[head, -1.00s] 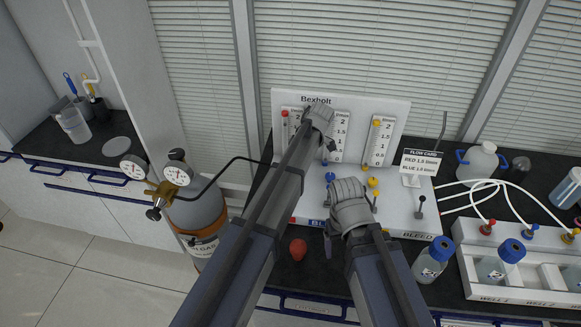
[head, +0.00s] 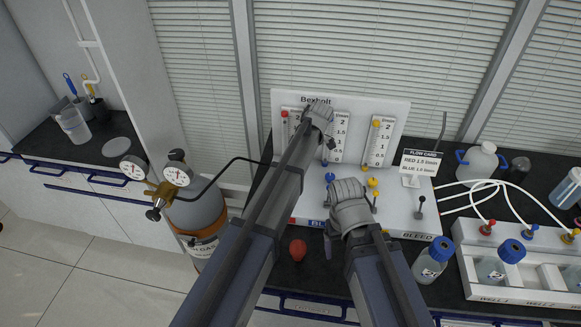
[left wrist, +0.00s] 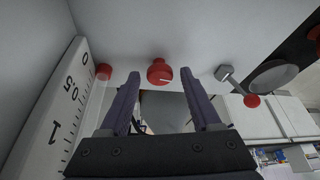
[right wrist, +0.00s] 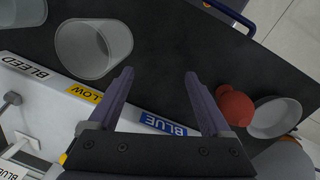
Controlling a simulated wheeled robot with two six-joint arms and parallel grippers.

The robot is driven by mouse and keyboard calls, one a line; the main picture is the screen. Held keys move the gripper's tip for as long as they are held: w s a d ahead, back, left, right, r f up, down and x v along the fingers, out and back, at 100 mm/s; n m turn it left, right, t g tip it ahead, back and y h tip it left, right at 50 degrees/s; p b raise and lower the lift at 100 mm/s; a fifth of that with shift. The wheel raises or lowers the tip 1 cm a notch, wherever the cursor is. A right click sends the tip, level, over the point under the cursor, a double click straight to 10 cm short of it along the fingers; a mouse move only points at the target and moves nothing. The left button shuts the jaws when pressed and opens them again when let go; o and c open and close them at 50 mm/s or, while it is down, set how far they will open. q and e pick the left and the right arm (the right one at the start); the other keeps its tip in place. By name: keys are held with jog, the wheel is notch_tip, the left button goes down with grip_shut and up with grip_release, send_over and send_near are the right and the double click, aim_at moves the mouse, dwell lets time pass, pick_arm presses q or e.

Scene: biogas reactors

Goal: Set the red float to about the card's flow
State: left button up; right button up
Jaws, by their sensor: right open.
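The white panel (head: 350,98) marked Bexholt carries upright flow scales. A red float (head: 284,113) sits high on the left scale, near its top. The flow card (head: 420,162) stands at the panel's right; its lines start RED and BLUE, and its figures are small, RED seeming to read 1.5. My left gripper (left wrist: 160,76) is open, its fingers on either side of the red knob (left wrist: 160,70), which has a white mark; contact cannot be told. A red piece (left wrist: 103,72) shows beside the scale's 0 end. My right gripper (right wrist: 158,74) is open and empty above the dark bench.
A grey lever with a red ball (left wrist: 250,100) stands near the red knob. Blue-capped bottles (head: 432,260) and a white rack (head: 520,295) are at right. A gas cylinder (head: 198,215) stands left.

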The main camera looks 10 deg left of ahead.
pick_arm(q)
jog(key=shift+o, duration=0.4)
jog(key=shift+p+v, duration=0.8)
jog(key=shift+v, duration=0.05)
pick_arm(e)
jog(key=shift+r, duration=0.8)
pick_arm(q)
jog(key=p+v, duration=0.5)
jog(key=v, duration=0.1)
jog(key=shift+p, duration=0.35)
pick_arm(e)
notch_tip(320, 180, up, 6)
jog(key=shift+f, duration=0.15)
pick_arm(q)
jog(key=shift+s, duration=0.1)
pick_arm(e)
jog(key=shift+f, duration=0.1)
